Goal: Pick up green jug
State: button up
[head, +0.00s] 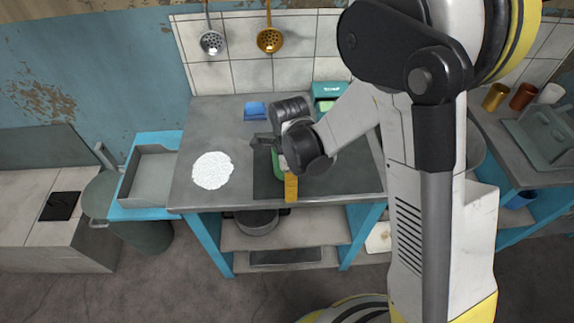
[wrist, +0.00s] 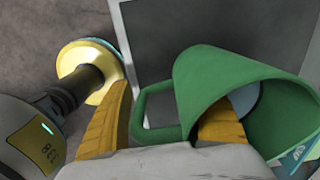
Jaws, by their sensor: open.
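The green jug (head: 276,163) stands on the counter in the head view, mostly hidden behind my gripper (head: 287,175). In the wrist view the jug (wrist: 205,80) fills the right side, its mouth facing the lower right and its handle (wrist: 141,112) pointing left. My gripper (wrist: 168,108) is open in the wrist view. One yellow finger is left of the handle; the other shows at the jug's mouth, apparently inside its rim. The handle and near wall lie between the fingers. I cannot tell whether either finger touches the jug.
The counter (head: 222,125) holds a white round patch (head: 212,171) on the left and a blue object (head: 255,111) at the back. A green-topped item (head: 325,105) is at the back right. Ladles (head: 270,40) hang above. A pot (head: 256,222) sits on the shelf below.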

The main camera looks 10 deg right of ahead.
jog(key=shift+r, duration=0.1)
grip_shut()
jog(key=shift+r, duration=0.1)
